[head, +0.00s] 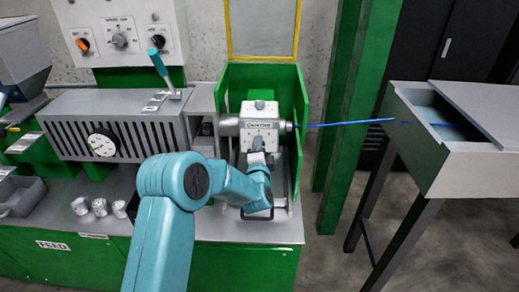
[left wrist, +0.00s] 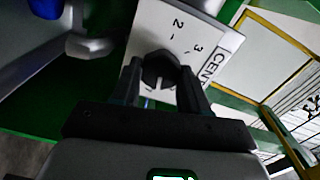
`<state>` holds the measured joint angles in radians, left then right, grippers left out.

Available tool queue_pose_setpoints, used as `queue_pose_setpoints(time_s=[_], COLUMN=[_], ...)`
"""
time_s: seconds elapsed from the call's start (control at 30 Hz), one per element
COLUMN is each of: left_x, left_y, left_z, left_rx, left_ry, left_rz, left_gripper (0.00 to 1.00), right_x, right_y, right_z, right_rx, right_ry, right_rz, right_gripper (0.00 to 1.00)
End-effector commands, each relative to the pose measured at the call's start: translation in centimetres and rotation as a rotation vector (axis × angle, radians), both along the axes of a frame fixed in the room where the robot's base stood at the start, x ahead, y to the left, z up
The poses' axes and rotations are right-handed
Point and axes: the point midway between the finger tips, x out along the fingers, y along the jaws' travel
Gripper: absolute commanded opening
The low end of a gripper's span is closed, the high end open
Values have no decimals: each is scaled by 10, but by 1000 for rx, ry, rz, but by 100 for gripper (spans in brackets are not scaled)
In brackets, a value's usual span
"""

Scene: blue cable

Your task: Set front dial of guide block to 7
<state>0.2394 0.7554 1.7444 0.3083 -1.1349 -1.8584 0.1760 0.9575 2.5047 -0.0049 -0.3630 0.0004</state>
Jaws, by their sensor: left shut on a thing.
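The guide block (head: 250,118) is a pale grey box with a "Centring" label, inside an open green housing. In the left wrist view its front plate (left wrist: 160,22) shows the numerals 2 and 3. The black front dial (left wrist: 158,72) is between the fingers of my left gripper (left wrist: 160,85), which is shut on it. In the head view my left gripper (head: 259,152) covers the dial and the lower front of the block. The dial's setting cannot be read clearly. My right gripper is not in view.
A blue cable (head: 345,123) runs from the block's right side to a grey trough (head: 450,150) on legs. The green housing wall (head: 302,115) stands close at the right. A grey slotted unit with a gauge (head: 102,144) stands at the left.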

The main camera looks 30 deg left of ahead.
Motion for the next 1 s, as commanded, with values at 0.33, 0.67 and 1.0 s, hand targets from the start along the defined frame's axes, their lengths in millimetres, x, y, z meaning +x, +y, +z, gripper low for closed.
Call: queue_pose_setpoints(time_s=[0.33,0.67,1.0], left_x=[0,0,0], left_y=[0,0,0], left_z=[0,0,0], left_rx=[146,185,186], left_ry=[87,111,112], left_rz=[-1,-1,-1], left_gripper=[14,14,51], right_x=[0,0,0], right_y=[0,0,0], right_z=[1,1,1], right_rx=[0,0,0], right_ry=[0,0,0], right_rz=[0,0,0], right_gripper=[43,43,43])
